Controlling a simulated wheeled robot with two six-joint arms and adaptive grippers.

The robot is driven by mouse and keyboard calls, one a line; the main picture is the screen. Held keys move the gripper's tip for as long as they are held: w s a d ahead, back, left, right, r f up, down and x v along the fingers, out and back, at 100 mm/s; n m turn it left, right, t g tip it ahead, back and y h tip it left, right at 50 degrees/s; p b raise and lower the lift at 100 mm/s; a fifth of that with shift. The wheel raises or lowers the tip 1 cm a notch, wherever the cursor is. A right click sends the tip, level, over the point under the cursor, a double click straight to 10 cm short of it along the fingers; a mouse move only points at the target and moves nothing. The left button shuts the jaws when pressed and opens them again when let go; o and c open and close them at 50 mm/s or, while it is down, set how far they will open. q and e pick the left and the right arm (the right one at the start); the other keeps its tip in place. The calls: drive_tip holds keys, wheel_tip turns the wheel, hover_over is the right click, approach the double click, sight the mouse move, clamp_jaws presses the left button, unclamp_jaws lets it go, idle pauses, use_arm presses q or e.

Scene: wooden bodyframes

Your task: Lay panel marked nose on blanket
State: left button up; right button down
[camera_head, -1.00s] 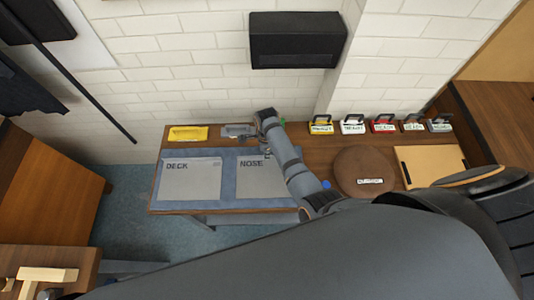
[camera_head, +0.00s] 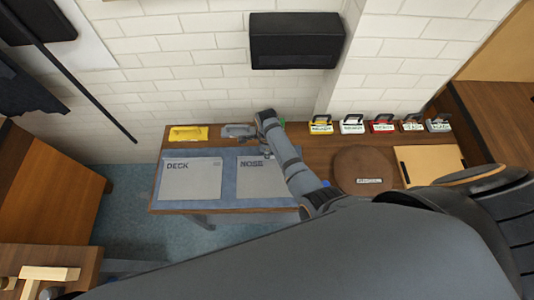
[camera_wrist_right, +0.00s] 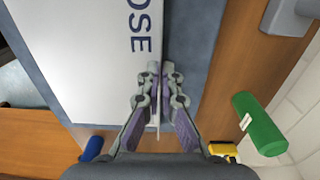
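The grey panel marked NOSE (camera_head: 262,184) is over the right half of the blue blanket (camera_head: 229,180), flat on it or just above it; I cannot tell which. It also shows large in the right wrist view (camera_wrist_right: 90,60). My right gripper (camera_wrist_right: 164,72) is at the panel's edge, its fingers nearly together with a thin pale strip between them, and it looks shut on the panel. In the head view my right arm covers the panel's right side. The panel marked DECK (camera_head: 190,181) lies flat on the blanket's left half. My left gripper is not in view.
A yellow item (camera_head: 188,133) and a grey item (camera_head: 238,131) lie behind the blanket. A green cylinder (camera_wrist_right: 260,123) is near my right gripper. A round brown disc (camera_head: 362,166), a tan board (camera_head: 430,165) and several labelled holders are to the right.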

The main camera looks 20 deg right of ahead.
drive_tip(key=c, duration=0.9)
unclamp_jaws()
drive_tip(key=shift+o, duration=0.2)
wheel_tip(320, 180, up, 3)
drive_tip(key=p, duration=0.3)
drive_tip(key=shift+f, duration=0.15)
drive_tip(key=shift+r+p, duration=0.6)
drive_tip(key=shift+r, duration=1.55)
